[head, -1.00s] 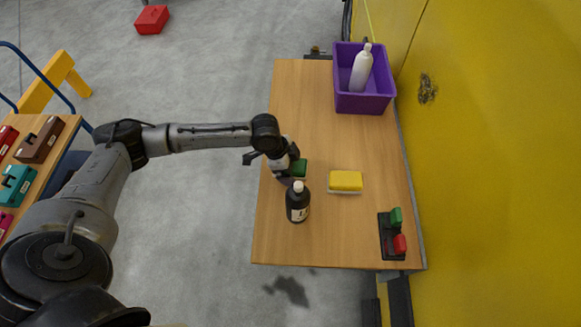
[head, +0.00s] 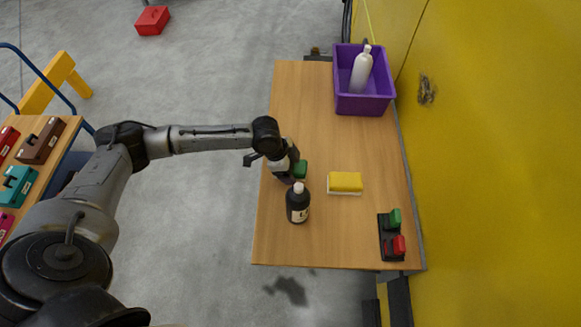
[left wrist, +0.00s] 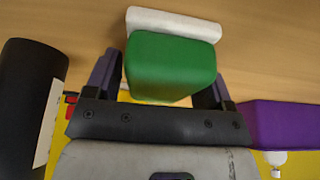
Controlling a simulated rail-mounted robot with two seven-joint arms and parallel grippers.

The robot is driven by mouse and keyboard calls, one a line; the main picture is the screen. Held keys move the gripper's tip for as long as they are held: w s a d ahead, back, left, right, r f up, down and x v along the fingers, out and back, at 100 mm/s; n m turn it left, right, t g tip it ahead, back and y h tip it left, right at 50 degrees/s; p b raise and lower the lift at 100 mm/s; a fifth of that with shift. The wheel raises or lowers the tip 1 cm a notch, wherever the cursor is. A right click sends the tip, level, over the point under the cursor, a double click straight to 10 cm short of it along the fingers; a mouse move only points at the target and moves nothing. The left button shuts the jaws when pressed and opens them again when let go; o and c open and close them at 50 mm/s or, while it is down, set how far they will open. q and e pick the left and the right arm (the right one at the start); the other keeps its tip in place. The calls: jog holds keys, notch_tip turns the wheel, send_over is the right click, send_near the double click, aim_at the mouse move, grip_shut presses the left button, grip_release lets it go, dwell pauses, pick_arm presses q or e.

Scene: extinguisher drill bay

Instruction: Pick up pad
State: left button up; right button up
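The pad (head: 301,170) is a green block with a white layer, near the table's left edge in the head view. In the left wrist view the pad (left wrist: 172,66) fills the space between the fingers, its green part towards me and white strip on the far side. My left gripper (head: 292,172) is at the pad's left side in the head view. Its two dark fingers (left wrist: 165,75) stand either side of the pad, with a thin gap on the left; the right finger is partly hidden behind the pad. Firm contact does not show. My right gripper is out of view.
A black bottle (head: 298,204) stands close by the left gripper. A yellow sponge (head: 345,182) lies to the right. A purple bin (head: 363,103) holds a white bottle (head: 361,69). A black holder (head: 391,238) carries green and red pieces. The table middle (head: 320,120) is clear.

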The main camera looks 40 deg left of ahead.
pick_arm(q)
jog(key=c, duration=0.6)
jog(key=shift+f, duration=0.1)
jog(key=shift+b, duration=0.35)
notch_tip(320, 180, up, 10)
jog(key=shift+r+p, duration=0.25)
jog(key=shift+p, duration=0.85)
